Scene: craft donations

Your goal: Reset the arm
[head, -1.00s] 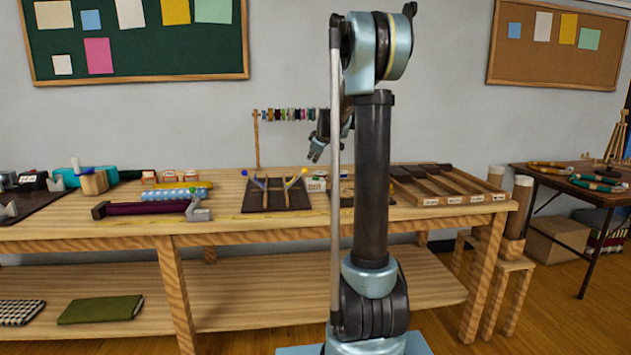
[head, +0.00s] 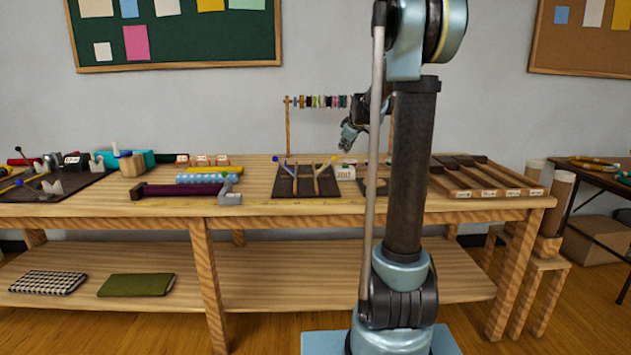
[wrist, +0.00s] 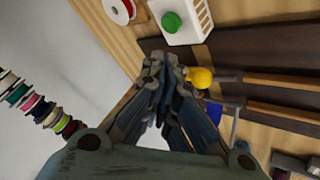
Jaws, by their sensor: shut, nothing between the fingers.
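My gripper (head: 346,142) hangs above the back of the workbench (head: 250,202), just in front of the spool rack and partly hidden behind my own arm in the head view. In the wrist view my gripper (wrist: 168,85) has its fingers together and empty.
A rack of thread spools (head: 318,101) stands at the back of the bench. A dark mat (head: 304,190) with ball-ended tools and a sectioned wooden tray (head: 480,182) lie on top. Rolled fabrics (head: 180,190) lie to the left. The lower shelf (head: 265,270) is mostly bare.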

